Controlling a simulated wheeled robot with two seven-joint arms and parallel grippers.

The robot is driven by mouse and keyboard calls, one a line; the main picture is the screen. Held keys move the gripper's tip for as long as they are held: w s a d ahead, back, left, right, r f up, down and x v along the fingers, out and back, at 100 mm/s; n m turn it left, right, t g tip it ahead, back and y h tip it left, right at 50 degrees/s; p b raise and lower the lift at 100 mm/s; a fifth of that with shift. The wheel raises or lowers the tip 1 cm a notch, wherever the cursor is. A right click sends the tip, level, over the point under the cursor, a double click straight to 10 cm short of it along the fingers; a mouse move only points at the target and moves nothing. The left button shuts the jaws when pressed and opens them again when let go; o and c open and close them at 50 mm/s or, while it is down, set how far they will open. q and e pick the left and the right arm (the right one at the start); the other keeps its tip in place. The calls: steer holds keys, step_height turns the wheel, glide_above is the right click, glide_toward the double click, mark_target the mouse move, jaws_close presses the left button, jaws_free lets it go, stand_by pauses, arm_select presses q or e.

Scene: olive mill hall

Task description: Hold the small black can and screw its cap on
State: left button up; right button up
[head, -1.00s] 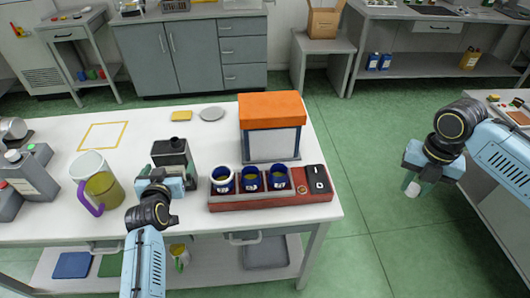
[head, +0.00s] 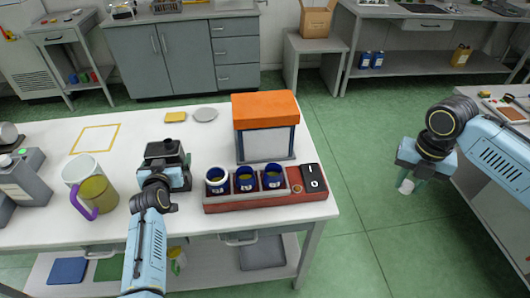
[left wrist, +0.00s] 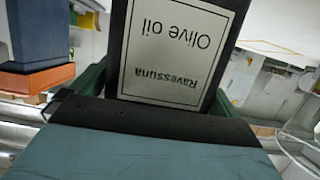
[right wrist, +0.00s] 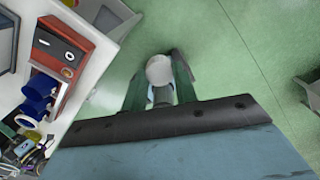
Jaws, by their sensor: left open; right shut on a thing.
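The black can (head: 163,151) stands upright on the white table, its short neck on top. In the left wrist view its pale label (left wrist: 165,60) reads "Ravessuna Olive oil" upside down. My left gripper (head: 172,180) is open right at the can, one green finger to each side in the left wrist view; contact is hard to tell. My right gripper (head: 411,178) is shut on a small white round piece (right wrist: 159,70), seemingly the cap, out over the floor right of the table.
A red rack (head: 235,203) with blue cans and a black switch block (head: 313,178) lies right of the can. Behind it stands an orange-topped box (head: 265,110).

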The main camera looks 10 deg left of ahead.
mark_target(162, 148)
stand_by(0.3)
arm_select(q)
steer(key=c, duration=1)
steer(key=shift+o, duration=0.2)
steer(key=shift+r, duration=0.25)
steer(key=shift+w+r+p, duration=0.1)
steer(key=shift+r+p, duration=0.35)
steer(key=shift+r, duration=4.35)
arm_select(e)
steer(key=shift+r, duration=0.5)
arm_select(q)
steer(key=o, duration=0.5)
steer(key=c, duration=0.8)
